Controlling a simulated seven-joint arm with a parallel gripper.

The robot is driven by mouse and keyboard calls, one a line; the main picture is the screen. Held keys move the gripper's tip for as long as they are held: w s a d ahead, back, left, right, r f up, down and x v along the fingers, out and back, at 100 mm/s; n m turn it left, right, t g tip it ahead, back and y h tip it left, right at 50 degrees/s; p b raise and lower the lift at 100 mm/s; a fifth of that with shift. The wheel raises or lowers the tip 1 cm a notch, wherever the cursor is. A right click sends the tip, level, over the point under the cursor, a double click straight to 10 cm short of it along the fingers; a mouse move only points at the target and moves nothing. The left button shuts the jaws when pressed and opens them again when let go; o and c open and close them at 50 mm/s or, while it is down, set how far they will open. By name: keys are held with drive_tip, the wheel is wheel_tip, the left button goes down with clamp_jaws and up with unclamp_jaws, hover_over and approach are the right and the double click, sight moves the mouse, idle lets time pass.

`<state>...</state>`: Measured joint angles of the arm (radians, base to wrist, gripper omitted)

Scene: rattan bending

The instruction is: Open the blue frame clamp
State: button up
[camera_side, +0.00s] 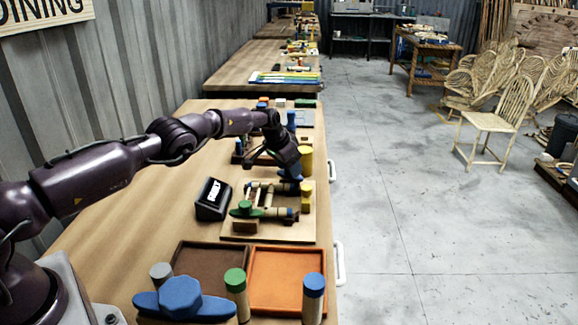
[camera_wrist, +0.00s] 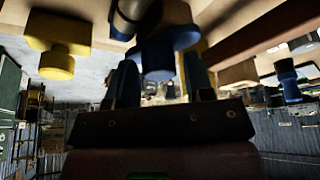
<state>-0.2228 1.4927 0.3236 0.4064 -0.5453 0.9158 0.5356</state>
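A blue clamp knob (camera_wrist: 157,56) sits on the work frame in the wrist view, near a dark rod-like part. The fingers of my gripper (camera_wrist: 160,72) stand apart, one on each side of this knob. I cannot tell whether either finger touches it. In the side view my gripper (camera_side: 277,161) hangs low over the far part of a wooden fixture board (camera_side: 272,230), with a blue part (camera_side: 290,174) just beneath it. The gripper hides much of that area. A green clamp (camera_side: 245,208) sits at the near end of the board.
Yellow posts (camera_side: 306,160) stand close to my gripper's right. A black labelled box (camera_side: 213,199) is left of the board. Brown (camera_side: 208,258) and orange (camera_side: 287,278) trays, capped pegs and a large blue knob (camera_side: 181,298) are at the front. Bare table (camera_side: 150,220) lies left.

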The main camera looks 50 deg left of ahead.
drive_tip(key=c, duration=0.6)
drive_tip(key=shift+n+y, duration=0.55)
drive_tip(key=shift+n, duration=0.85)
drive_tip(key=shift+n+y, duration=0.55)
drive_tip(key=shift+n, duration=0.85)
drive_tip(key=shift+c, duration=0.2)
drive_tip(key=o, duration=0.9)
drive_tip(key=shift+d+r+g, duration=0.1)
drive_tip(key=shift+g, duration=0.2)
drive_tip(key=v, duration=1.2)
drive_tip(key=shift+s+d+r, duration=0.1)
drive_tip(key=shift+s+r, duration=0.15)
drive_tip(key=shift+r, duration=0.1)
